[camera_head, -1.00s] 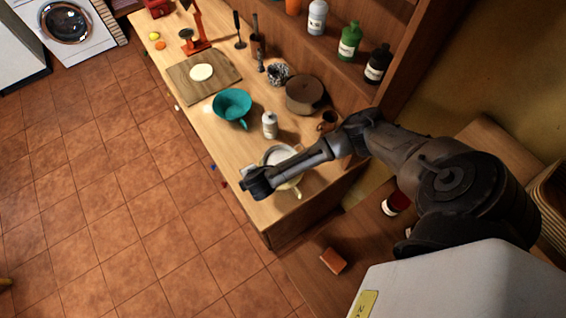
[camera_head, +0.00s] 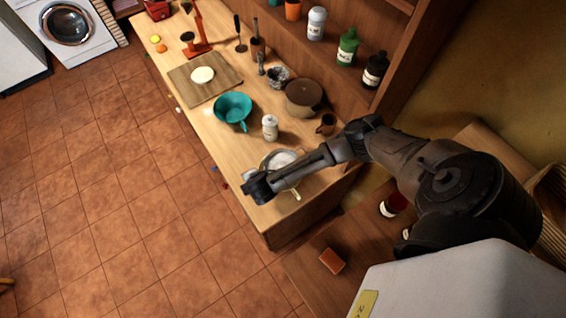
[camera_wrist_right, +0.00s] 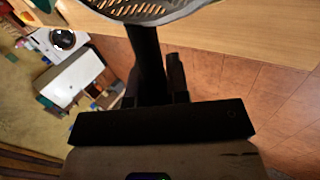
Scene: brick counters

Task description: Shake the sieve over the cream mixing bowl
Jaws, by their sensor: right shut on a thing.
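My right gripper (camera_wrist_right: 153,95) is shut on the dark handle (camera_wrist_right: 145,50) of the sieve. The sieve's mesh and metal rim (camera_wrist_right: 150,10) show at the top of the right wrist view, cut off by the frame edge. My left gripper is not in view.
A teal colander-like bowl (camera_head: 232,107) and a wooden board (camera_head: 204,80) are farther along the counter. Shelves rise on the right.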

